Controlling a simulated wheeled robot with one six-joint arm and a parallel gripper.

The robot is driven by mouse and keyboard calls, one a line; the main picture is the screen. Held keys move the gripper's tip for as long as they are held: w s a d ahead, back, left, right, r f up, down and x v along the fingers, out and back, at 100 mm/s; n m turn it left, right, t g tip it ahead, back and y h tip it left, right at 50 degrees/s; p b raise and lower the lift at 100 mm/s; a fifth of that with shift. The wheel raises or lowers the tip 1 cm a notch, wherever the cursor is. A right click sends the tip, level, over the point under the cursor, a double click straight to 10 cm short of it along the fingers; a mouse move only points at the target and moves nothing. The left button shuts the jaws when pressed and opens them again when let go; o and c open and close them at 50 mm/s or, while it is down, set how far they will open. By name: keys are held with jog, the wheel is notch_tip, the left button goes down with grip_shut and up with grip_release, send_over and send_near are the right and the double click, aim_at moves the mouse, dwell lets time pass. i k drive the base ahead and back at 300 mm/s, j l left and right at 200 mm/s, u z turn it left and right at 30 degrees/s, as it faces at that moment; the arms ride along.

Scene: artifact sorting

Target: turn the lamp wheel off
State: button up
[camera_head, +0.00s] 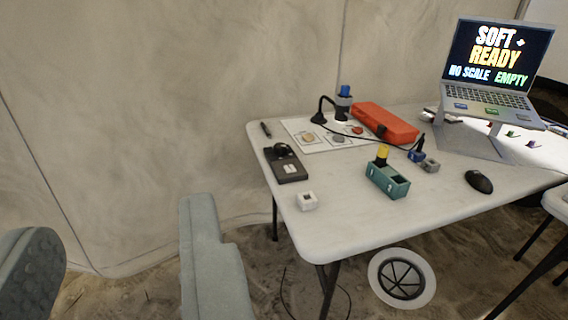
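A dark box (286,164) with a round black knob on top and a small white label lies on the left part of the white table (330,215). It may carry the lamp wheel, but I cannot tell for sure, nor how the knob is set. A black curved-neck device (320,117), possibly a lamp, stands behind it by a white sheet. My gripper (118,218) shows as two grey-green fingers at the lower left, wide apart with nothing between them. It is left of the table and in front of it, apart from the box.
A teal two-slot holder (387,181), a white cube (307,201), an orange case (385,122), a black mouse (479,181) and a laptop on a stand (499,62) are on the table. A white ring with black spokes (402,279) is below the tabletop. Tent fabric hangs behind.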

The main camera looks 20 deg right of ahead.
aim_at(279, 148)
jog(key=i+z, duration=0.15)
jog(key=i, duration=1.1)
